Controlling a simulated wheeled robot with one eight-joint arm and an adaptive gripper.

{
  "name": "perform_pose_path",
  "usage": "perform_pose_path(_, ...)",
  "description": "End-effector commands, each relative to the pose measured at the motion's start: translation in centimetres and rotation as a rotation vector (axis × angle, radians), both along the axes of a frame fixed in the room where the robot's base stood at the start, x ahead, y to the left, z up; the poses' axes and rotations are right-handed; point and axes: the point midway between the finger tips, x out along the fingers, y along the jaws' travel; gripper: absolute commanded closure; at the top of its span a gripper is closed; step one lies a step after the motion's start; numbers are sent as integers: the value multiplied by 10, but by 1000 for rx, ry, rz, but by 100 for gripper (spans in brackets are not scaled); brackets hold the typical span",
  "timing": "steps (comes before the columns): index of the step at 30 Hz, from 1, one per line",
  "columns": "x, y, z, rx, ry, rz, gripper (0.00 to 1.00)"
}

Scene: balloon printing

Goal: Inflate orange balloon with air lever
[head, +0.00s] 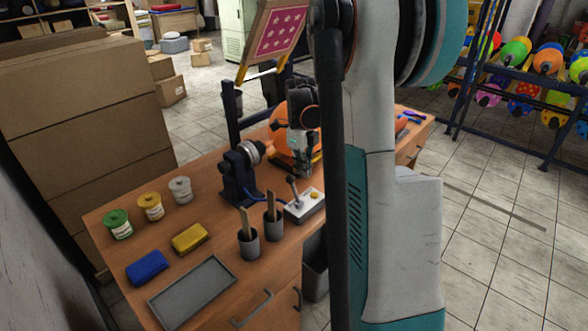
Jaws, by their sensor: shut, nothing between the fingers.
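The orange balloon (280,122) sits on the far part of the wooden table, partly hidden behind my gripper and arm. The air lever (294,190) rises from a small pale control box (305,206) with a yellow button, near the table's right front edge. My gripper (300,172) is shut and empty, pointing down just above and behind the lever, close to its top. I cannot tell whether it touches the lever. My arm hides the table's right part.
A dark clamp-like machine (240,172) stands left of the lever. Two grey cups (248,245) with wooden sticks, a grey tray (192,292), blue (147,267) and yellow (190,238) blocks and several ink jars (150,206) occupy the table's left. A framed star screen (277,34) tilts above.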

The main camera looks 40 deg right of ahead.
Motion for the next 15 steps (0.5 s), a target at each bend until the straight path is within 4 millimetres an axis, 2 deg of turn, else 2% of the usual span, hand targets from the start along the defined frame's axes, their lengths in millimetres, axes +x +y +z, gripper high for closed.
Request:
perform_pose_path(1,10,2,10,0,-1,2,100)
perform_pose_path(6,41,7,32,0,0,3,100)
perform_pose_path(15,75,12,57,0,0,2,100)
